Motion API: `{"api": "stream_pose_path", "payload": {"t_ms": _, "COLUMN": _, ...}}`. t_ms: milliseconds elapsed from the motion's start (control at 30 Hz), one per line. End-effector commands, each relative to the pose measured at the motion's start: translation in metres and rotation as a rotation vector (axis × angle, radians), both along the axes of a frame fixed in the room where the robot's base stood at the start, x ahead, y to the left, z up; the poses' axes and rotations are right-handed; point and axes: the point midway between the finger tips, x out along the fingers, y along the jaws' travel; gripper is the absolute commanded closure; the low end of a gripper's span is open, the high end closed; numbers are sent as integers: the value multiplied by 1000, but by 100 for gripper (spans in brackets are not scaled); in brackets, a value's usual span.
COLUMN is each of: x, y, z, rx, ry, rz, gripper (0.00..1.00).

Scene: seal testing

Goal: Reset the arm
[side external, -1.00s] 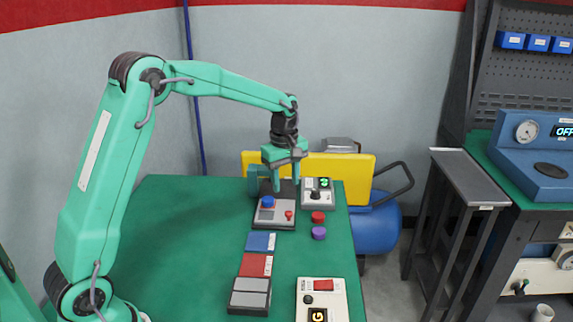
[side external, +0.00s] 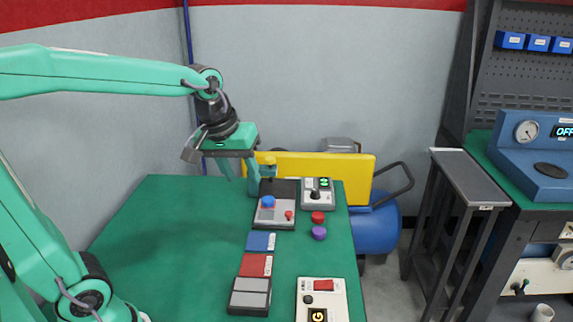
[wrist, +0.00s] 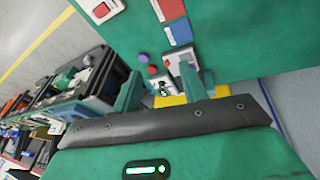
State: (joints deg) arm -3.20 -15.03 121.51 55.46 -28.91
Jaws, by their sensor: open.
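My gripper (side external: 240,174) is open and empty, raised over the back of the green table (side external: 170,225) in the side view. Its fingers point down, left of and above the grey box with a blue knob and a red button (side external: 272,212). In the wrist view my gripper (wrist: 160,82) shows its two fingers spread apart with nothing held between them. A control box with a green-lit display (side external: 318,193) stands at the table's back right.
A red cap (side external: 318,217) and a purple cap (side external: 319,233) lie right of the grey box. Blue (side external: 260,242) and red (side external: 255,265) pads lie in front of it. A yellow panel (side external: 310,165) stands behind. The table's left half is clear.

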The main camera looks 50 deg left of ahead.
Motion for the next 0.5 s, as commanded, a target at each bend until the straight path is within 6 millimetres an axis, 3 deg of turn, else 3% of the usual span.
{"api": "stream_pose_path", "payload": {"t_ms": 500, "x": -90, "y": -16, "z": -7, "rx": 151, "ry": -132, "rz": -403, "gripper": 57}}
